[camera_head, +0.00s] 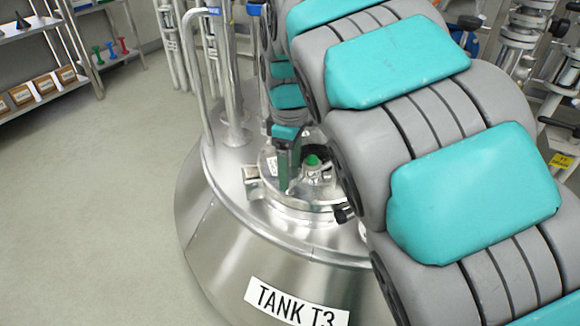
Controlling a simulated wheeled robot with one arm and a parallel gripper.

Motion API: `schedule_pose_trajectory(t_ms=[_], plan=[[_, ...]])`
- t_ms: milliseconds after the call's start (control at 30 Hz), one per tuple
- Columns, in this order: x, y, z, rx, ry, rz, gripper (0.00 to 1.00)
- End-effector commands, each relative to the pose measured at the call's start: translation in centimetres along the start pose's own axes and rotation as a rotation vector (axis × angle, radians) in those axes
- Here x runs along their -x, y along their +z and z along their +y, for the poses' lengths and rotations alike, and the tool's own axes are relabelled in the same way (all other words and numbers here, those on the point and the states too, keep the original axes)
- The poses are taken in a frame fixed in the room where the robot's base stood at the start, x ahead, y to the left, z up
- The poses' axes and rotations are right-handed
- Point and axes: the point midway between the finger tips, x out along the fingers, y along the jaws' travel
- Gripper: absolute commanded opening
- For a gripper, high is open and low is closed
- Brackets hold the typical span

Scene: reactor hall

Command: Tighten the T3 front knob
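Tank T3 (215,262) is a shiny steel vessel in the middle of the view, with a "TANK T3" label (296,303) on its front. A round lid (290,205) sits on its top, with a green-topped fitting (312,161) near the lid's middle. A black knob (344,213) shows at the lid's front right edge, close to my arm and partly hidden by it. I cannot tell how tight it is. My gripper (284,180) points down over the lid, left of the green-topped fitting and behind and left of the black knob. Its finger opening is not clear.
My grey and teal arm covers the right side and hides part of the tank. Steel pipes (196,75) rise from the tank's back left. Shelves with small boxes (45,85) stand at the far left. The floor (100,220) at left is clear. Pipework (520,40) stands at upper right.

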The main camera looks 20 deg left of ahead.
Motion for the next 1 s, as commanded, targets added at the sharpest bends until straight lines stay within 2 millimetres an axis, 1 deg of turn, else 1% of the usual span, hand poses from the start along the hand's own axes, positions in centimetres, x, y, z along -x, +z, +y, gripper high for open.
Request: schedule_pose_trajectory(t_ms=[33,67,500,600,833,1000], plan=[[0.0,0.0,0.0,0.0,0.0,0.0,0.7],[0.0,0.0,0.0,0.0,0.0,0.0,0.67],[0.0,0.01,-0.01,0.0,0.0,0.0,0.17],[0.0,0.02,-0.01,0.0,0.0,0.0,0.08],[0.04,0.02,-0.01,-0.022,-0.001,-0.001,0.08],[0.1,0.02,0.0,-0.089,0.0,-0.001,0.07]])
